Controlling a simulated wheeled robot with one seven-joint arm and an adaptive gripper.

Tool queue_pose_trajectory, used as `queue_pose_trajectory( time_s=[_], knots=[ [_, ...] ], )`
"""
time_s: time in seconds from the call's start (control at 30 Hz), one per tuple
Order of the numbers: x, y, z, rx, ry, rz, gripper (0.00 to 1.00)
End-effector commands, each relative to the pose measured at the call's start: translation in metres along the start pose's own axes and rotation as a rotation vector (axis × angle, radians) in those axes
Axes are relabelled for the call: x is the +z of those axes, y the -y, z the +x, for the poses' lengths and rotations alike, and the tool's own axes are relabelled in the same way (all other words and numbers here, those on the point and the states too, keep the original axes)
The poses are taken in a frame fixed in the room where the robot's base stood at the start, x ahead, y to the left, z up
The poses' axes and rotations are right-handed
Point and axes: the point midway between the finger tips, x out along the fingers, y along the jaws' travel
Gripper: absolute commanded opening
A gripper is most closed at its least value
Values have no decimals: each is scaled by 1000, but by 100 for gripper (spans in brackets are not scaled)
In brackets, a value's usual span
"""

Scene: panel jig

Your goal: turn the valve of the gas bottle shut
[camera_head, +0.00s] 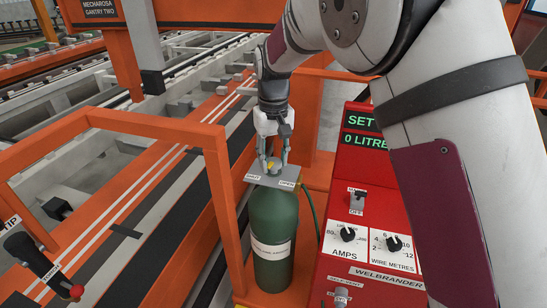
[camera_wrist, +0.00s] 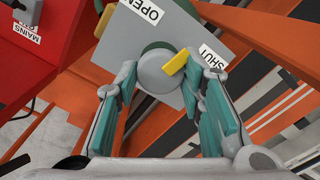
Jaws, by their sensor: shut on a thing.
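The green gas bottle (camera_head: 273,222) stands upright in the head view, with a grey plate (camera_head: 270,180) on top. The plate carries a SHUT label at its left and an OPEN label at its right. My gripper (camera_head: 274,158) points down at the valve from above. In the wrist view, my gripper's teal-padded fingers (camera_wrist: 162,88) are shut on the round grey valve knob (camera_wrist: 155,73), one on each side. The knob's yellow pointer (camera_wrist: 175,63) points up and right, between the OPEN label (camera_wrist: 142,10) and the SHUT label (camera_wrist: 212,60), nearer to SHUT.
A red welder panel (camera_head: 370,210) with dials and switches stands close to the bottle's right. An orange rail frame (camera_head: 215,185) stands close to its left. A black lever (camera_head: 40,262) with a red tip is at the lower left.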

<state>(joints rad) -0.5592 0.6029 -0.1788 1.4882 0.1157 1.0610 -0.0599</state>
Motion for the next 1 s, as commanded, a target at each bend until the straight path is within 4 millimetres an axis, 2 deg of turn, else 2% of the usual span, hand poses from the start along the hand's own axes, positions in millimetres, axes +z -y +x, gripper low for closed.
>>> queue_pose_trajectory(
  time_s=[0.5, 0.7, 1.0],
  knots=[
    [0, 0, -1, 0, -2, 443, 8],
    [0, 0, -1, 0, -2, 550, 8],
    [0, 0, -1, -1, -2, 623, 8]
  ],
)
